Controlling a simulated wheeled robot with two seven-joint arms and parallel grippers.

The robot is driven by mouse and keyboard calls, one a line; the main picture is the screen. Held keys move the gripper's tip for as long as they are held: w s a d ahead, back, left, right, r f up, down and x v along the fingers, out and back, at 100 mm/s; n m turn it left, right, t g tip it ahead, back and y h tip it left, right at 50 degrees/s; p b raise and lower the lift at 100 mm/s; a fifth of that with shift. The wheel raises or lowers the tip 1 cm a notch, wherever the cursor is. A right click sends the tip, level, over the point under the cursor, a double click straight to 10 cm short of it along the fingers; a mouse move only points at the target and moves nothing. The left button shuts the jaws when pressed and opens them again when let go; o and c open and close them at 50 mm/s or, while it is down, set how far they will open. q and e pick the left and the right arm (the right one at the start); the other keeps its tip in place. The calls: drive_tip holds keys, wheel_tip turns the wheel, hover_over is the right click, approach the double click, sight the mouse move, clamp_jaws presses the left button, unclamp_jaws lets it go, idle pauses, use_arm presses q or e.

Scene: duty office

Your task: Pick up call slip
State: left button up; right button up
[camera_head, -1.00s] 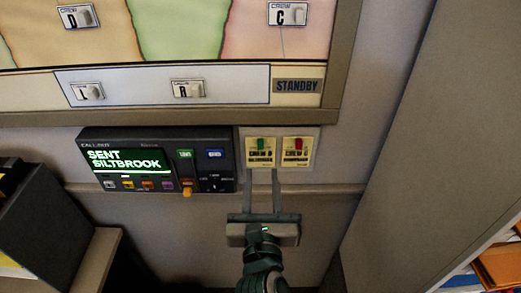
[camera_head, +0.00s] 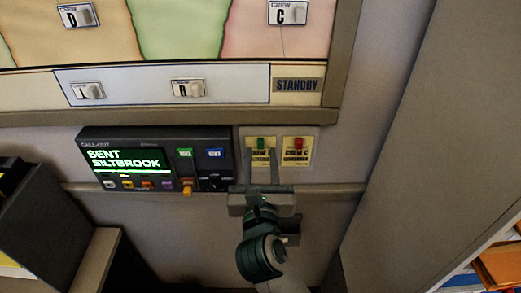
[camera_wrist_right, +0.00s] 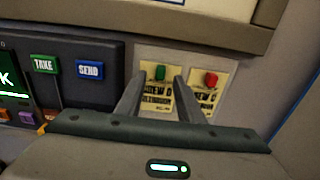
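Two pale yellow call slips hang side by side on a light plate on the wall. The left slip (camera_head: 258,145) is under a green clip, and the right slip (camera_head: 297,152) is under a red clip. In the right wrist view the left slip (camera_wrist_right: 159,99) shows between my fingers, and the right slip (camera_wrist_right: 206,95) is just right of them. My right gripper (camera_head: 262,160) is open, with its two fingers reaching up on either side of the left slip's lower part. I cannot tell whether the fingers touch it. My left gripper is not in view.
A black call-out console (camera_head: 155,160) with a green "SENT SILTBROOK" screen and coloured buttons is just left of the slips. A framed map board (camera_head: 180,110) is above. A large grey panel (camera_head: 430,150) stands at right, and a dark box (camera_head: 40,225) at lower left.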

drive_tip(key=shift+w, duration=1.25)
drive_tip(key=shift+s, duration=0.1)
clamp_jaws()
